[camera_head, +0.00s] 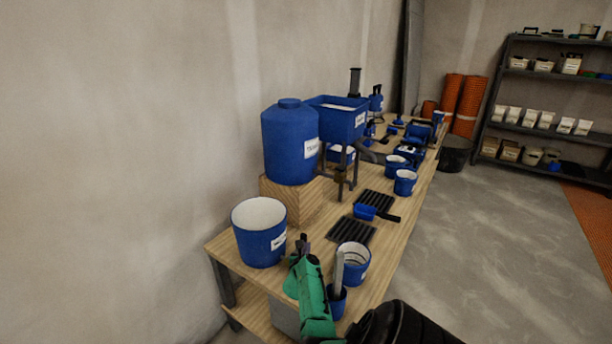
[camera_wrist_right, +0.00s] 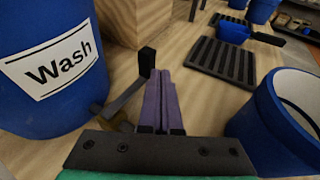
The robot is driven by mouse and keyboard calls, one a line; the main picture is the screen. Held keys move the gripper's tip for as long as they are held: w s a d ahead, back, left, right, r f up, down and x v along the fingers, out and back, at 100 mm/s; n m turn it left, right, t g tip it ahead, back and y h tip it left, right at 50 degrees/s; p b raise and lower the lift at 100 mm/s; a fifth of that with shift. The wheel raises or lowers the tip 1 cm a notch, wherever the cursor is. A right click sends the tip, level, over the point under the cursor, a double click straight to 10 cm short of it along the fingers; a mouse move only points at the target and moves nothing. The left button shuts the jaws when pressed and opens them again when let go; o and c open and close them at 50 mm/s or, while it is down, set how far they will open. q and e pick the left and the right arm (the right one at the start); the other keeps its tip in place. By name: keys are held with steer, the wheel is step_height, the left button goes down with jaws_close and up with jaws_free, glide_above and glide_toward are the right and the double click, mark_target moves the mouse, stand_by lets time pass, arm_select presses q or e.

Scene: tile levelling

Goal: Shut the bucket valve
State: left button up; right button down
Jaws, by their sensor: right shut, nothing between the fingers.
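The blue wash bucket (camera_head: 258,240), white inside, stands at the near left end of the bench. Its "Wash" label faces my right wrist view (camera_wrist_right: 62,62). Low beside the bucket, a dark grey lever (camera_wrist_right: 122,96) with an upright black end shows, with a brass-coloured bit (camera_wrist_right: 124,125) under it, partly hidden by my gripper. This looks like the bucket valve. My right gripper (camera_wrist_right: 158,92) is shut and empty, its purple fingers just right of the lever; I cannot tell if they touch. In the head view the right gripper (camera_head: 302,244) is beside the bucket. My left gripper is not in view.
A blue bucket (camera_head: 356,264) and a small blue cup with a grey stick stand right of my gripper. Dark ribbed trays (camera_head: 350,231) lie beyond. A wooden block (camera_head: 290,203) carries a blue tank (camera_head: 288,150). Bare bench (camera_wrist_right: 190,90) lies between block and tray.

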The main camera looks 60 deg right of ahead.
steer(key=p+v, duration=0.4)
steer(key=v, duration=0.8)
steer(key=shift+s, duration=0.35)
